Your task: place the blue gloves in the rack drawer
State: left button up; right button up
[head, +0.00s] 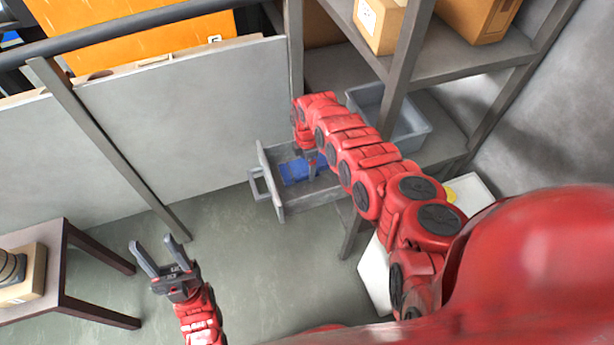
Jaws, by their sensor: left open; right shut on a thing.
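The blue gloves (294,171) are inside the pulled-out grey rack drawer (277,208), partly hidden by my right arm. My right gripper (312,172) reaches down into the drawer from above and is shut on the gloves; its fingertips are mostly hidden. The drawer has a handle (258,184) on its left front side. My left gripper (157,257) is open and empty, above the floor to the left, well apart from the drawer.
The grey rack (396,70) holds cardboard boxes (379,24) and a grey bin (407,127). A dark wooden table (55,300) stands at lower left. A grey panel (200,110) stands behind. The floor (250,270) between the grippers is clear.

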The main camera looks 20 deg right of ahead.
aim_at(307, 172)
notch_tip(307, 172, down, 5)
jog(key=b, duration=0.3)
jog(key=shift+w+r, duration=0.1)
jog(key=shift+r, duration=0.15)
jog(key=o, duration=1.2)
jog(key=shift+o, duration=0.2)
notch_tip(307, 172, up, 6)
jog(key=p, duration=0.5)
jog(key=shift+d+r, duration=0.1)
jog(key=shift+r, duration=0.15)
notch_tip(307, 172, up, 6)
jog(key=shift+f+p, duration=0.2)
jog(key=shift+p, duration=0.35)
jog(key=shift+f, duration=0.1)
